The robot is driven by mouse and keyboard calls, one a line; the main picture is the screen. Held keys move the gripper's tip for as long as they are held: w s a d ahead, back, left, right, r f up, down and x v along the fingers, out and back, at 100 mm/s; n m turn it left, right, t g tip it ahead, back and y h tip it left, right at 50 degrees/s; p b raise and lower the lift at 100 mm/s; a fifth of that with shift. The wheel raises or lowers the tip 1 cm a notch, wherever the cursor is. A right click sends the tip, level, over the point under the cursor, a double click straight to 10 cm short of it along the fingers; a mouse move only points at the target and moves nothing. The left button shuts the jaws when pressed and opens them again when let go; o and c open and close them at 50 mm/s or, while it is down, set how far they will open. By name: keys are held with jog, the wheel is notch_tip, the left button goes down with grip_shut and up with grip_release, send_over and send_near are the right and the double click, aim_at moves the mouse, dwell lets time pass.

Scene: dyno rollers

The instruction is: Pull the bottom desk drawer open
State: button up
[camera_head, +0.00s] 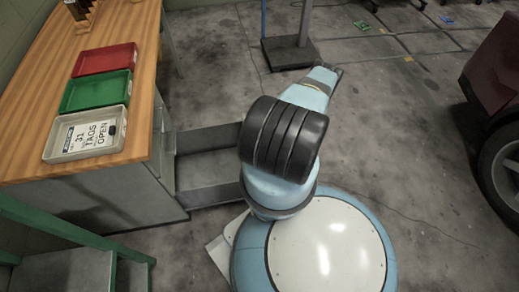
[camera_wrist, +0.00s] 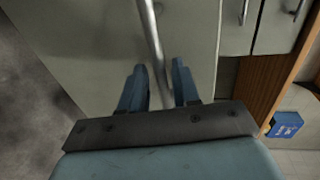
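The bottom desk drawer (camera_head: 210,139) stands out from the side of the desk (camera_head: 142,120) in the head view, its grey inside partly visible. My arm hides its front and my gripper there. In the wrist view the pale drawer front (camera_wrist: 90,35) fills much of the picture. Its metal bar handle (camera_wrist: 150,28) runs down between the two blue fingers of my gripper (camera_wrist: 160,78). The fingers are apart, one on each side of the bar, with narrow gaps showing. Contact lower down is hard to judge.
Red (camera_head: 105,60), green (camera_head: 95,91) and white (camera_head: 86,134) trays sit on the wooden desktop. Green-railed steps (camera_head: 75,270) stand at lower left, a stand base (camera_head: 290,53) behind, and a red car (camera_head: 495,70) at right. Floor between arm and car is clear.

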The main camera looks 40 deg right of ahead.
jog(key=v, duration=1.3)
